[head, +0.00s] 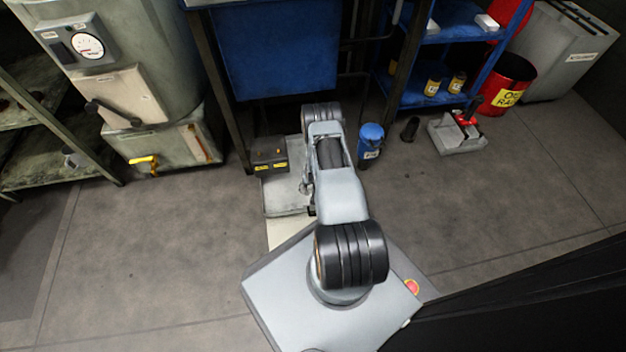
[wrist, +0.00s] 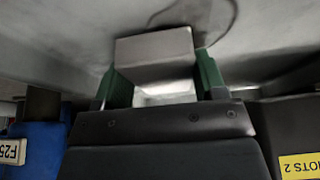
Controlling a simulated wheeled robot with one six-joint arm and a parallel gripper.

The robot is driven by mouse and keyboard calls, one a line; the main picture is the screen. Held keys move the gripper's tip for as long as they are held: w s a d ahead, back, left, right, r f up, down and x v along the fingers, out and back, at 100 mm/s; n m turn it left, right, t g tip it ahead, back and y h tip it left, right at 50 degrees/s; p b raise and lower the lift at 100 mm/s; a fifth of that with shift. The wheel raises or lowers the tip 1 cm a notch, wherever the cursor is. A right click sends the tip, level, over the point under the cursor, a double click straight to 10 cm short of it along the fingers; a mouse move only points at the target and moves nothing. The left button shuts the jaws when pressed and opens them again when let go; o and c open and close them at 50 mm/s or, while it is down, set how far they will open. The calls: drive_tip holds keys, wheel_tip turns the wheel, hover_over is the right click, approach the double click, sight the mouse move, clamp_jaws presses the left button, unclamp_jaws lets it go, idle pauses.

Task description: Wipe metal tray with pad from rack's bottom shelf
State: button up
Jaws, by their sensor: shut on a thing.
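The metal tray (head: 284,204) is a shallow grey tray on the floor below my arm, partly hidden by it. Its grey surface (wrist: 60,45) fills the upper part of the wrist view. A dark curved smear (wrist: 232,28) shows on it beside the pad. My gripper (wrist: 160,72), with green fingers, is shut on a pale grey block-like pad (wrist: 155,48). The pad is over the tray; I cannot tell whether it touches. In the head view my arm hides the gripper and the pad. The blue rack's bottom shelf (head: 408,92) is at the upper right.
A black box with yellow labels (head: 268,153) stands at the tray's left, and a blue canister (head: 370,142) to its right. A dark cylinder (head: 410,128) and a grey-red tool (head: 457,133) stand farther right. A blue bench (head: 275,55) is behind. Floor is clear at left.

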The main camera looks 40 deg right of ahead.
sight(296, 184)
drive_tip(key=shift+w+a+r, duration=0.1)
drive_tip(key=shift+w+a, duration=0.3)
drive_tip(key=shift+a, duration=0.5)
drive_tip(key=shift+w+a, duration=0.4)
drive_tip(key=shift+a, duration=0.45)
drive_tip(key=shift+w+a+f, duration=0.1)
drive_tip(key=shift+w+a, duration=0.3)
drive_tip(key=shift+a, duration=0.45)
drive_tip(key=shift+w+a+f, duration=0.1)
drive_tip(key=shift+w+a, duration=0.3)
drive_tip(key=shift+a, duration=0.45)
drive_tip(key=shift+f, duration=0.15)
